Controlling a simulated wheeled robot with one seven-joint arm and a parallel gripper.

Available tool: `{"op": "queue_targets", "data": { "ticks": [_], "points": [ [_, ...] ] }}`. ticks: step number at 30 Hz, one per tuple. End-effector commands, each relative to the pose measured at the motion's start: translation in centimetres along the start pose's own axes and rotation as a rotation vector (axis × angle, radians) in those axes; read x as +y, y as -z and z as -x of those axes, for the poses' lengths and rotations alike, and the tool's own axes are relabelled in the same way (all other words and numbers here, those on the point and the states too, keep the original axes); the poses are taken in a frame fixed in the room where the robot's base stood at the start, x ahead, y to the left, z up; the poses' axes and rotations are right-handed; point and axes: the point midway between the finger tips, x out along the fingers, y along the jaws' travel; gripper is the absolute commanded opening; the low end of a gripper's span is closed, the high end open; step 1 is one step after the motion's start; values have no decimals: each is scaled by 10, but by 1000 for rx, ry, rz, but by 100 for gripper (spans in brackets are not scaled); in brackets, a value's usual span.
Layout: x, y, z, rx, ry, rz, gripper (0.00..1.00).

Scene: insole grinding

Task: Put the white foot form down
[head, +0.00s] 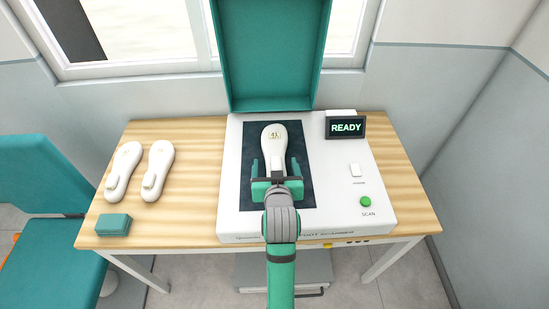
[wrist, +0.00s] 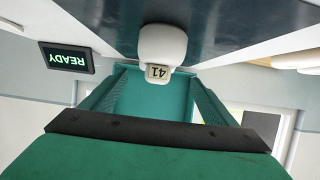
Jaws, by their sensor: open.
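The white foot form (head: 273,143), marked 41, lies on the dark scan plate (head: 292,190) of the white scanner (head: 345,205) in the head view. In the wrist view the white foot form (wrist: 162,45) shows at the top middle with its 41 label. My gripper (head: 276,168) is open, with one green finger on each side of the form's near end. In the wrist view, my gripper (wrist: 155,100) has its fingers apart with nothing pinched between them. The form's near end is partly hidden by my gripper.
The scanner's teal lid (head: 268,55) stands open behind the plate. A display (head: 345,127) reads READY, and a green SCAN button (head: 365,202) is at the right. Two more white forms (head: 124,170) (head: 158,170) and a teal block (head: 114,224) lie on the wooden table (head: 190,205) at left.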

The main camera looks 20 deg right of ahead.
Motion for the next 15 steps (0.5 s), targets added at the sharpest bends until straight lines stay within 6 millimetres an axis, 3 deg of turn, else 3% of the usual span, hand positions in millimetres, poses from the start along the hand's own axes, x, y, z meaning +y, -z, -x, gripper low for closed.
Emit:
{"op": "queue_targets", "data": {
  "ticks": [6,15],
  "points": [
    [0,-1,31,-1,0,0,80],
    [0,0,42,-1,0,0,80]
  ]
}}
